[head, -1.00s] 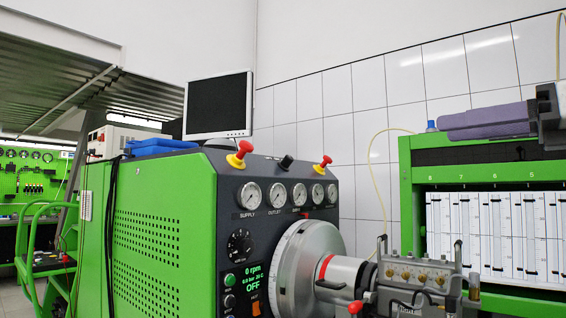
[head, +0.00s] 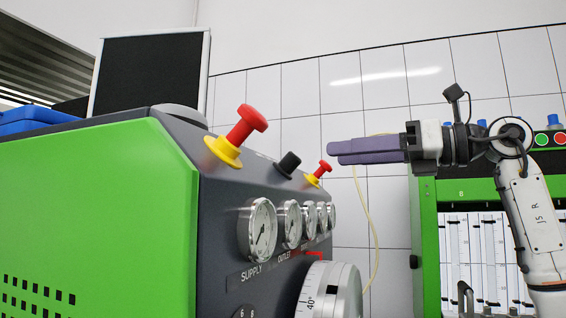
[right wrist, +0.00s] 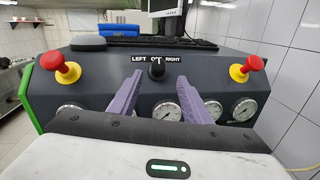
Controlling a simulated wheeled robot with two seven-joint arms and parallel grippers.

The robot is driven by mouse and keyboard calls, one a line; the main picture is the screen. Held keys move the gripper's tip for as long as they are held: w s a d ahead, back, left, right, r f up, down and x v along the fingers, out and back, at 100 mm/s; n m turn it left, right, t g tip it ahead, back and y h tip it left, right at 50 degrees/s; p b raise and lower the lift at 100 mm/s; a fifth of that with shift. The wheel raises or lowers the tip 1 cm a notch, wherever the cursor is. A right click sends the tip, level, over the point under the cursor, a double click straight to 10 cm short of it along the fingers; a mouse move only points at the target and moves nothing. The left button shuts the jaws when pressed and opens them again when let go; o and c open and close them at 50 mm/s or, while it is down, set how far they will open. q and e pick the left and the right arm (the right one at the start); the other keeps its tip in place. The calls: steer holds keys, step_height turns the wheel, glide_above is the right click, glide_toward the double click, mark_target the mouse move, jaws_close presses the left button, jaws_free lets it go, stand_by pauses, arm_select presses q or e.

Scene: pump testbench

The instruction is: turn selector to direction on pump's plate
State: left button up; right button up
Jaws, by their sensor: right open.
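The selector is a black knob (head: 289,163) on the sloped top of the testbench (head: 185,160), between two red mushroom buttons. In the right wrist view the knob (right wrist: 157,68) stands under the label LEFT, OFF, RIGHT (right wrist: 157,58). It seems upright at OFF, but its pointer is too small to be sure. My right gripper (head: 330,152) has purple fingers and is open and empty. It points at the knob from the right, apart from it. In the right wrist view the knob lies beyond the gap between the fingertips (right wrist: 160,78). The pump's plate cannot be made out. My left gripper is out of view.
Red buttons on yellow bases stand left (head: 240,133) and right (head: 318,173) of the knob. Pressure gauges (head: 262,228) line the front panel below. A monitor (head: 150,72) stands behind. A green measuring rack (head: 427,240) stands at right.

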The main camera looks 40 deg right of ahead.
mark_target(298, 158)
steer(key=x, duration=0.9)
steer(key=shift+s+a+p, duration=0.1)
steer(key=shift+a+p, duration=0.05)
steer(key=shift+p, duration=0.25)
steer(key=c, duration=1)
